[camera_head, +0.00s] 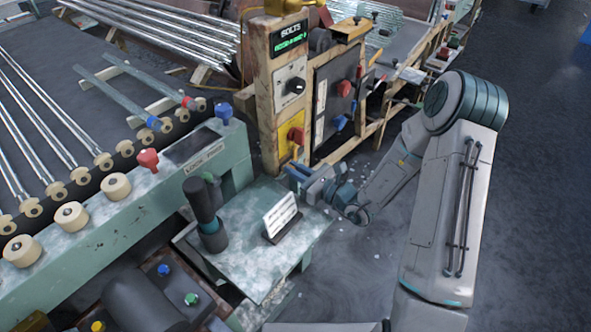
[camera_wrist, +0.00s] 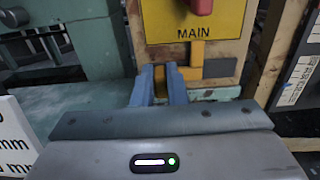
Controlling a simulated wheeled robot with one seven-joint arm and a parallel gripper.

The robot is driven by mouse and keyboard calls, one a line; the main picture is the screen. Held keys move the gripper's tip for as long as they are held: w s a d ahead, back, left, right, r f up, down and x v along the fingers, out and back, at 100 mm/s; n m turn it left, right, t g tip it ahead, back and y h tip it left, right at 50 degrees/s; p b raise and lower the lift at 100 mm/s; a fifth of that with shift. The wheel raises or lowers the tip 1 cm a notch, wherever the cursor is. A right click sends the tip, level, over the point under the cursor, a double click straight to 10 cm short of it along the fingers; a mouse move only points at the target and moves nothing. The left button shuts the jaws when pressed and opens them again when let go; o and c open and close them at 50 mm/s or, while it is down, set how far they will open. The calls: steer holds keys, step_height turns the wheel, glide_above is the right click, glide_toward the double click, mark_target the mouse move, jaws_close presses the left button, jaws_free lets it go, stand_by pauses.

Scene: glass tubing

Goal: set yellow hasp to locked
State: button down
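The yellow hasp (camera_wrist: 197,58) is a narrow angled piece below the yellow MAIN plate (camera_wrist: 195,22) on a wooden post. Its lower part shows between and behind my fingertips in the wrist view. My gripper (camera_wrist: 160,75) has two blue fingers, apart with a small gap, pointing at the hasp. I cannot tell whether they touch it. In the head view my gripper (camera_head: 296,173) is just below the yellow plate (camera_head: 291,134), and the hasp is small and partly hidden there.
A red knob (camera_wrist: 201,5) sits on the yellow plate above my fingers. A green bench (camera_head: 245,235) with a white sign (camera_head: 280,214) and a dark upright cylinder (camera_head: 205,215) stands left. A dark panel with red and blue handles (camera_head: 340,95) is right of the post.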

mark_target(289, 156)
steer(key=shift+w+d, duration=0.85)
steer(key=shift+w, duration=0.25)
steer(key=c, duration=1.4)
jaws_free()
steer(key=shift+w+d, duration=0.1)
steer(key=shift+d, duration=0.05)
steer(key=shift+c, duration=0.2)
steer(key=v, duration=1.3)
steer(key=shift+s+d, duration=0.2)
steer(key=shift+s, duration=0.1)
